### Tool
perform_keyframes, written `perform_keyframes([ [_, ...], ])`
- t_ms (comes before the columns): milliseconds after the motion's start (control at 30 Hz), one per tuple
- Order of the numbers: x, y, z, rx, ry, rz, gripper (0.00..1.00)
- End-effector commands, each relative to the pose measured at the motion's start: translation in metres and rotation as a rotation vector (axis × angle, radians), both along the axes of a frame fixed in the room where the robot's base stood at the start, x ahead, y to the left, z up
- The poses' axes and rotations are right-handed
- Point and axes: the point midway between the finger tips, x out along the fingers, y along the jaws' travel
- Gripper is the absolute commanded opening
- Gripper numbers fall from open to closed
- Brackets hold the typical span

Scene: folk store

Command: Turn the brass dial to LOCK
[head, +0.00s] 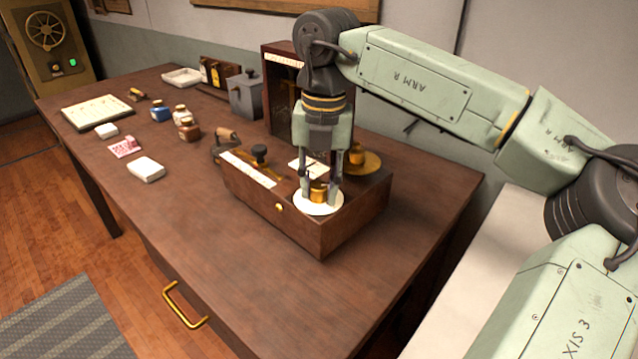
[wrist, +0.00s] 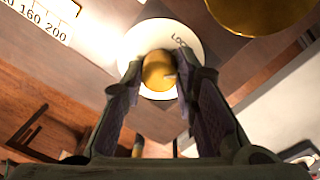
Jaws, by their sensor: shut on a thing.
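The brass dial (head: 318,190) stands on a white round plate (head: 312,207) on top of a wooden box (head: 300,228). In the wrist view the dial (wrist: 158,71) is a round brass knob at the middle of the white plate (wrist: 192,52). Lettering that begins "LOC" shows on the plate, up and right of the knob; the rest is hard to read. My gripper (head: 319,188) points down from above and is shut on the dial, one finger on each side. In the wrist view my gripper (wrist: 157,76) hides part of the plate. I cannot make out a pointer on the dial.
On the same box are a black knob (head: 259,152), a numbered scale strip (head: 248,168) and a second brass piece (head: 358,155) behind the dial. Bottles (head: 187,128) and white blocks stand further left on the table (head: 215,222). The table front is clear.

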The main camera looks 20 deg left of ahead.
Motion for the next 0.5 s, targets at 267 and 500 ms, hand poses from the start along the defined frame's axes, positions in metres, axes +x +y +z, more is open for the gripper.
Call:
perform_keyframes([
  [267, 0.0006, 0.0, 0.0005, 0.001, 0.0, 0.261, 0.0],
  [500, 0.001, -0.0005, 0.0005, 0.001, 0.001, 0.458, 0.0],
])
